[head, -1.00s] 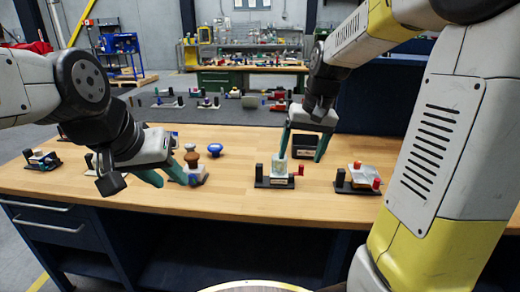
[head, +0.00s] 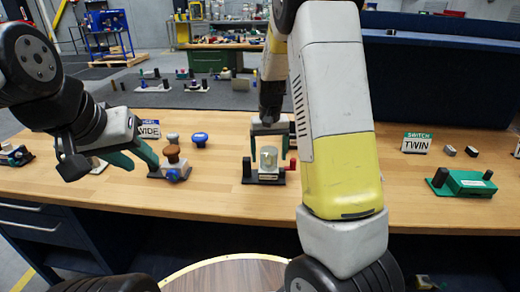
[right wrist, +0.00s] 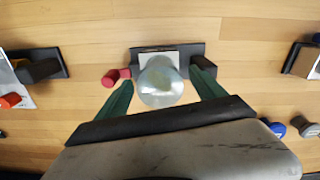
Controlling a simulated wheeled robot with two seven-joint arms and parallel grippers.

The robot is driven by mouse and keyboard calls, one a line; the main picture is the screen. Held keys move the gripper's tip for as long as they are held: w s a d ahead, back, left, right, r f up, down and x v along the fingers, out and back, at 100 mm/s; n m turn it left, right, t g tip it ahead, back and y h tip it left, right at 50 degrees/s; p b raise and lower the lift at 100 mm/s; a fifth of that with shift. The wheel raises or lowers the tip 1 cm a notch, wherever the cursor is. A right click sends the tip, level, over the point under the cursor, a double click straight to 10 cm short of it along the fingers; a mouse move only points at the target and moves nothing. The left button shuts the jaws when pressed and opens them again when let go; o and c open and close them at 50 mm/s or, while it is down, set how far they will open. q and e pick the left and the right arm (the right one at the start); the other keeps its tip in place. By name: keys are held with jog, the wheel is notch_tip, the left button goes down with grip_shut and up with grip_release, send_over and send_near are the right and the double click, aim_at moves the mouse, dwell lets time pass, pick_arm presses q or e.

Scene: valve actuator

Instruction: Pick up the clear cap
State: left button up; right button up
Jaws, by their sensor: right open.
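The clear cap (head: 268,157) is a see-through, rounded piece on a small dark-based fixture (head: 247,172) with a black post and a red handle. In the right wrist view the cap (right wrist: 160,85) sits over the pale block of that fixture. My right gripper (head: 270,147) is above the fixture, pointing down, open. Its green fingers (right wrist: 161,82) stand on either side of the cap, with gaps visible in the wrist view. My left gripper (head: 144,165) is open and empty, left of the cap, beside a brown-knobbed fixture (head: 172,155).
A blue knob (head: 200,139) and a WIDE sign (head: 149,129) stand left of the cap. A green fixture (head: 462,183) and a TWIN sign (head: 416,142) are at the right. The wooden bench (head: 222,192) is bare in front of the cap.

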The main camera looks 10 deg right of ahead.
jog(key=shift+f, duration=0.7)
jog(key=c, duration=1.4)
